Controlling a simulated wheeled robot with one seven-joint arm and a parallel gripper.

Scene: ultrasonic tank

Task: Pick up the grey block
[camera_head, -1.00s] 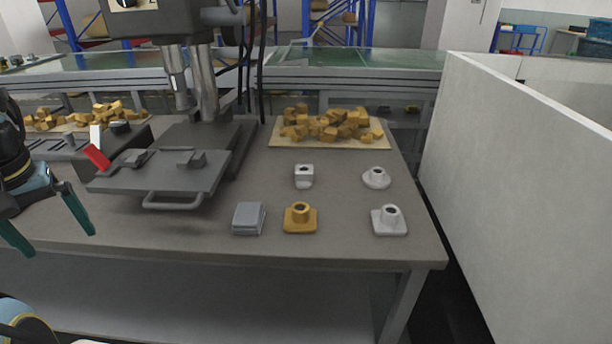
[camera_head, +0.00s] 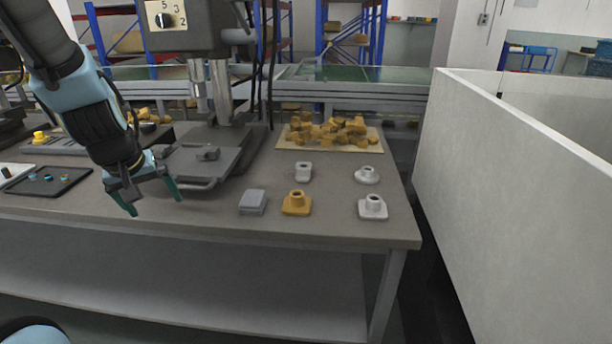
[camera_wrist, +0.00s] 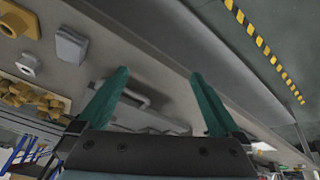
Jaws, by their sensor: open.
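The grey block (camera_head: 253,202) is a flat, squarish piece lying near the front edge of the table in the head view. In the wrist view the grey block (camera_wrist: 71,45) shows at the upper left. My gripper (camera_head: 155,203) hangs left of the block in the head view, apart from it, in front of the machine's tray. Its two green fingers are spread with nothing between them, and they also show in the wrist view (camera_wrist: 158,82).
A yellow flanged part (camera_head: 297,204) stands just right of the block. Three white parts stand further right, one of them on a square base (camera_head: 372,208). A machine with a grey tray (camera_head: 190,165) is behind my gripper. A board of yellow pieces (camera_head: 330,149) lies behind.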

